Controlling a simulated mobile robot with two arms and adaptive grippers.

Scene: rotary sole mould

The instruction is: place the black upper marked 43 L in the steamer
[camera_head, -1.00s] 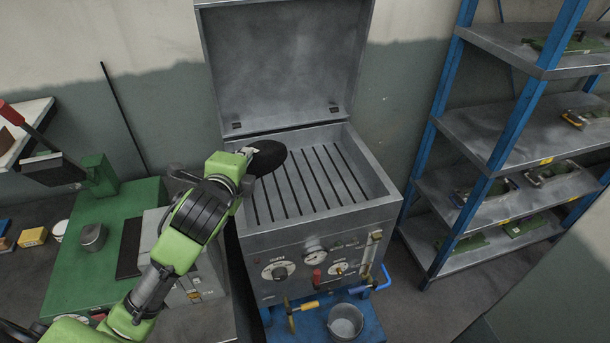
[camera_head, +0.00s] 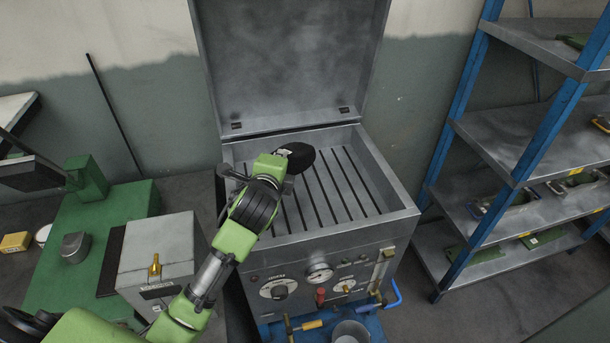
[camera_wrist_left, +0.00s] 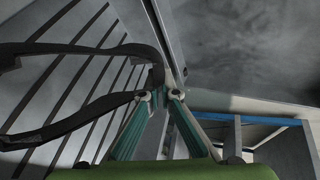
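The black upper (camera_head: 299,157) hangs in my left gripper (camera_head: 283,156) over the back left part of the open steamer. In the left wrist view the upper (camera_wrist_left: 75,122) shows as a dark open loop, its edge pinched between the two fingertips (camera_wrist_left: 160,96). The steamer (camera_head: 330,238) is a grey metal box with its lid (camera_head: 290,60) raised and a slatted floor. The upper appears to be above the slats (camera_wrist_left: 100,75); I cannot tell how high. Its mark is not legible. My right gripper is not in view.
The steamer's walls and raised lid surround the upper; the slats to the right are clear. A grey box (camera_head: 155,245) and a green bench (camera_head: 60,265) stand at left. A blue-framed shelf rack (camera_head: 455,120) with moulds stands at right. A bucket (camera_head: 350,331) sits below the steamer's front.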

